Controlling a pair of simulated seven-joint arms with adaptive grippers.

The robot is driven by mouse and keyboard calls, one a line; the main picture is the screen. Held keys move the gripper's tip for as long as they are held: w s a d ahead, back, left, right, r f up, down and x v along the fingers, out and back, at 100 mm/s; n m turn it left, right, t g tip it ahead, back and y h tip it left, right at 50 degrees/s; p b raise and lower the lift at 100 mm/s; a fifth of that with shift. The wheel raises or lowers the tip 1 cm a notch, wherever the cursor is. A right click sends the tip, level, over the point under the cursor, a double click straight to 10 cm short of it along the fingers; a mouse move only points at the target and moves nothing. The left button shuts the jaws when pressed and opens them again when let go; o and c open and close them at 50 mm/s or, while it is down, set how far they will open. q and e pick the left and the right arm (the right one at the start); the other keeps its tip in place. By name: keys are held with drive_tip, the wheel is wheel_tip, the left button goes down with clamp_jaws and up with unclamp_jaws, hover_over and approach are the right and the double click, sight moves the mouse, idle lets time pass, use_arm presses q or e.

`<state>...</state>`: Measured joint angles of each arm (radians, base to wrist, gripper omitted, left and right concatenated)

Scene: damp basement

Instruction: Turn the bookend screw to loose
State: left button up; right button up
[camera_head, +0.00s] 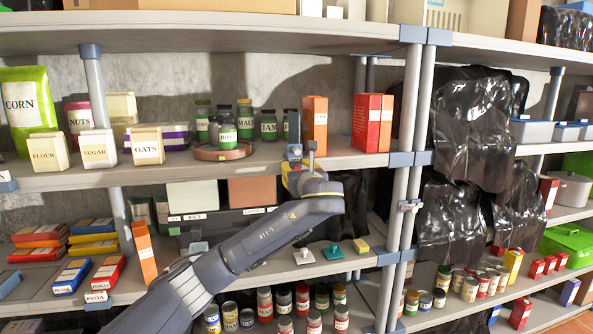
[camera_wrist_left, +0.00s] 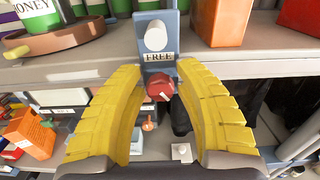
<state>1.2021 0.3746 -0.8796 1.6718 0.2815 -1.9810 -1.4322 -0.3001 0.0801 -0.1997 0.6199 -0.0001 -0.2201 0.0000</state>
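The blue-grey bookend (camera_head: 294,148) stands at the front edge of the upper shelf, and also shows in the left wrist view (camera_wrist_left: 171,20). It carries a white round disc (camera_wrist_left: 156,36), a label reading FREE (camera_wrist_left: 159,56) and a red faceted screw knob (camera_wrist_left: 160,88) below the label. My left gripper (camera_head: 296,168) is in front of the bookend at the shelf edge. In the left wrist view its yellow fingers (camera_wrist_left: 159,72) are spread, with the red knob between them and gaps on both sides. My right gripper is not in view.
A round brown tray (camera_head: 222,153) with jars is left of the bookend. An orange box (camera_head: 314,125) and red boxes (camera_head: 372,122) stand to its right. A grey shelf post (camera_head: 407,150) rises farther right. Small knobbed pieces (camera_head: 333,251) sit on the shelf below.

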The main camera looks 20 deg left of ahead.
use_arm(q)
clamp_jaws()
drive_tip(key=n, duration=0.3)
drive_tip(key=shift+r+n, duration=0.15)
drive_tip(key=shift+n, duration=1.75)
drive_tip(key=shift+a, duration=0.1)
drive_tip(key=shift+o, duration=0.8)
unclamp_jaws()
drive_tip(key=shift+s, duration=0.1)
drive_tip(key=shift+o, duration=1.3)
